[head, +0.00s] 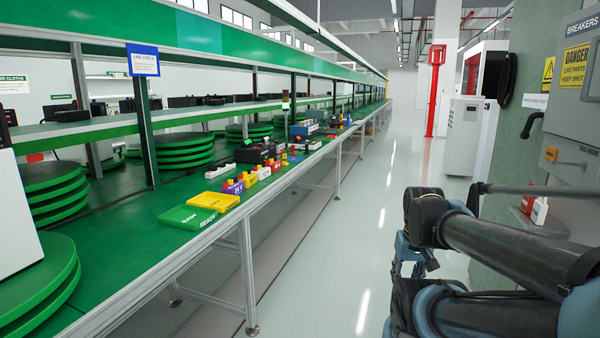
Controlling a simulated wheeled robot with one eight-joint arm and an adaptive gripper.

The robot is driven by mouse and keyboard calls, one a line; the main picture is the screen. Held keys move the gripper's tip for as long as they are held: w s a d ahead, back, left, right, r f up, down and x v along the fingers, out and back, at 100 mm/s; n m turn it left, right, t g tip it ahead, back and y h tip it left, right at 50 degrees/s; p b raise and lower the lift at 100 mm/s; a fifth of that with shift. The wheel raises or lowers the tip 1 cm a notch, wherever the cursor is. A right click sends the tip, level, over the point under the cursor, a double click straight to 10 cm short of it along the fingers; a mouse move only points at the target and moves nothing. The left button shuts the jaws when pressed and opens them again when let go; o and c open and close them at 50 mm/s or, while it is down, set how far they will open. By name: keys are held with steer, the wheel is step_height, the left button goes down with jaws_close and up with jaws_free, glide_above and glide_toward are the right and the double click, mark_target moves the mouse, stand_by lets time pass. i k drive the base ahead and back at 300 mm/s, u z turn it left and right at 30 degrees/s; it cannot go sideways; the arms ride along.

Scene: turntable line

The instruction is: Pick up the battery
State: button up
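No object can be told for sure as the battery at this distance. A dark block-shaped thing (256,152) sits on the green bench (168,200) among small coloured parts and may be it. My arm's black links fill the lower right, over the aisle, well away from the bench. A blue-grey part at the arm's far end, probably my gripper (409,262), is partly hidden behind the links. Its fingers are not clear, and nothing can be seen held in it.
A green READY tray (188,218), a yellow tray (214,201) and several coloured bins stand near the bench's front edge. Shelves run above the bench. The aisle floor (345,230) is clear. A grey breaker cabinet (573,125) stands close on the right.

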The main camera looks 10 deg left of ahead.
mark_target(275, 164)
steer(key=z, duration=0.1)
steer(key=i, duration=1.6)
steer(key=u, duration=0.65)
steer(key=i, duration=1.25)
steer(key=u, duration=0.3)
